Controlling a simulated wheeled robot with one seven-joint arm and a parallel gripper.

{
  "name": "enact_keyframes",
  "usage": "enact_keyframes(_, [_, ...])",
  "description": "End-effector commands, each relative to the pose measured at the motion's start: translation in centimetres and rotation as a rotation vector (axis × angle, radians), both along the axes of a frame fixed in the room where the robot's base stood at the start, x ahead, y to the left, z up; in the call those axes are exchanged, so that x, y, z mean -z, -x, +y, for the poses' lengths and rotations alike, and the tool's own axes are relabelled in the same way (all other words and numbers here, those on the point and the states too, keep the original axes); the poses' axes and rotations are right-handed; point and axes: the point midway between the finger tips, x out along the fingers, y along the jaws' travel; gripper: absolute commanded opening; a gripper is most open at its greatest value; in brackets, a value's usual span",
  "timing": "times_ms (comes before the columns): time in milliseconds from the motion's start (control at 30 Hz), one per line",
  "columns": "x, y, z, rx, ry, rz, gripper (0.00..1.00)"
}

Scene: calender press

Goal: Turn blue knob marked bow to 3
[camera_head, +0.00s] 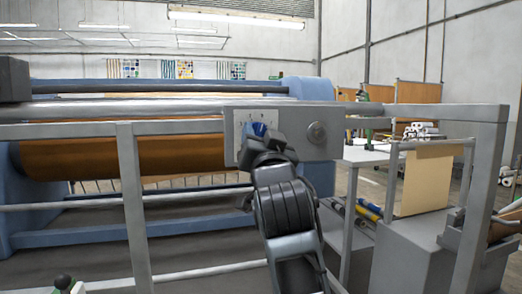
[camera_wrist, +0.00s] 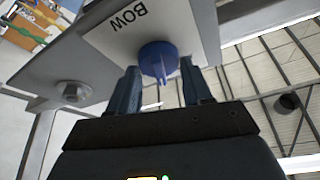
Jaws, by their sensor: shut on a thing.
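The blue knob (camera_wrist: 158,58) sits on a white plate (camera_wrist: 185,22) lettered BOW, which appears upside down in the wrist view. My gripper (camera_wrist: 162,74) has one finger on each side of the knob and is shut on it. The knob's raised pointer ridge shows between the fingers. In the head view the knob (camera_head: 258,129) is a small blue patch on the panel, partly hidden by my gripper (camera_head: 262,141). The scale numbers cannot be read in either view.
A grey round button or fitting (camera_head: 316,132) is on the same panel, right of the plate; it also shows in the wrist view (camera_wrist: 72,92). A grey rail frame (camera_head: 133,200) stands before the press and its brown roller (camera_head: 120,157). A white table (camera_head: 372,152) is at the right.

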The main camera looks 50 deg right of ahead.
Motion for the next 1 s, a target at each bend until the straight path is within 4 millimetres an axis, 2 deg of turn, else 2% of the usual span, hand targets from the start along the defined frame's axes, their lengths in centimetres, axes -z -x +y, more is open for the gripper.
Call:
enact_keyframes(633, [-0.01,-0.04,-0.01,0.000,-0.041,-0.026,0.19])
enact_keyframes(667, [-0.02,-0.04,-0.01,0.000,-0.041,-0.026,0.51])
enact_keyframes(900, [-0.02,-0.04,-0.01,0.000,-0.041,-0.026,0.73])
enact_keyframes(1000, [-0.02,-0.03,0.00,0.000,-0.041,-0.026,0.73])
